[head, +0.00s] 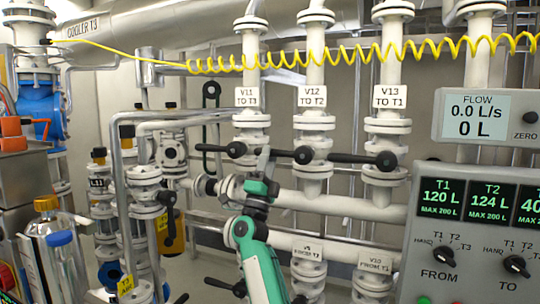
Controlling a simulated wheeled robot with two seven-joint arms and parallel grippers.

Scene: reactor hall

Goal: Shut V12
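V12 (313,121) is a white flanged valve on the middle of three vertical pipes, under the label "V12 TO T2" (312,96). Its black lever (286,153) runs sideways from a dark hub to the left, across the pipe. My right gripper (264,158) reaches up from below on the green and white arm. Its fingertips are at the left end of this lever and appear to meet it. The fingers are small and partly hidden, so I cannot tell whether they are closed on it. My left gripper is not in view.
V11 (252,121) stands left and V13 (387,126) right, both with sideways black levers. A coiled yellow hose (300,62) crosses above. The control panel (465,240) and flow display (480,115) stand at right. Pipes and bottles crowd the left.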

